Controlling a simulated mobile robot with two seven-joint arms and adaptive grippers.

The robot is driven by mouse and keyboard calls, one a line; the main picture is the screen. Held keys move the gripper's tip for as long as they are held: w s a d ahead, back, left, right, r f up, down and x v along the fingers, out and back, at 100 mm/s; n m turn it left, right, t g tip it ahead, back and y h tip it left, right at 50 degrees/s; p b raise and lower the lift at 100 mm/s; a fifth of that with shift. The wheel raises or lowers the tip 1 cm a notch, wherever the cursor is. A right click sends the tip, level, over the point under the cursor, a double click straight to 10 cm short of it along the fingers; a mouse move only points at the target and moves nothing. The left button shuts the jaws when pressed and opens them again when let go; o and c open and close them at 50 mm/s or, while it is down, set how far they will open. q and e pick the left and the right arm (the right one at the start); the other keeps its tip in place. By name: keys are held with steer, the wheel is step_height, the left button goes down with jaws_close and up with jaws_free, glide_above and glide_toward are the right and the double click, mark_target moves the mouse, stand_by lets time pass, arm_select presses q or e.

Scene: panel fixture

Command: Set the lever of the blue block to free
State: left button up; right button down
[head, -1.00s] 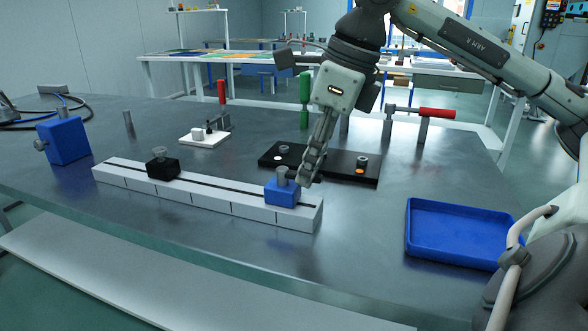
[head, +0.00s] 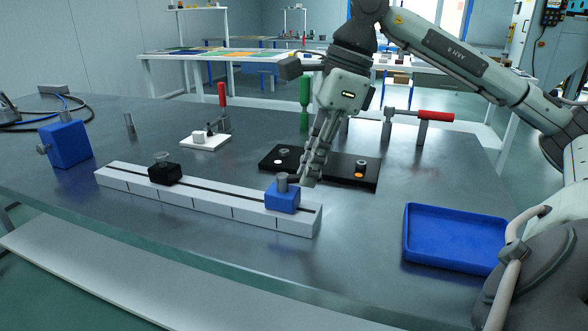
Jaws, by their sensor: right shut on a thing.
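The blue block (head: 282,198) sits on the right part of the long white rail (head: 222,203). A grey post with a small lever (head: 282,182) stands on top of it. My right gripper (head: 305,180) comes down from behind and is shut at the right side of the post, on the lever. The fingers cover most of the lever, so its exact angle cannot be told. My left gripper is out of view.
A black block (head: 165,173) sits further left on the rail. Behind the gripper lies a black plate (head: 338,168). A blue tray (head: 455,238) is at the right, a larger blue cube (head: 65,143) at the left. A red-handled clamp (head: 430,115) stands behind. The table between rail and tray is clear.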

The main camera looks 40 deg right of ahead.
steer(key=shift+w+d+r+n+p, duration=0.1)
steer(key=shift+w+r+n+p, duration=0.05)
steer(key=shift+n+p, duration=0.3)
steer(key=shift+w+n, duration=0.1)
steer(key=shift+n, duration=0.25)
steer(key=shift+d+g+p, duration=0.1)
steer(key=shift+g+p, duration=0.2)
steer(key=shift+p, duration=0.2)
steer(key=n+p, duration=0.1)
steer(key=p, duration=0.1)
steer(key=w+n+p, duration=0.1)
steer(key=n+p, duration=0.1)
steer(key=shift+w+d+g+y, duration=0.1)
steer(key=shift+d+g+y, duration=0.1)
steer(key=shift+g+y, duration=0.15)
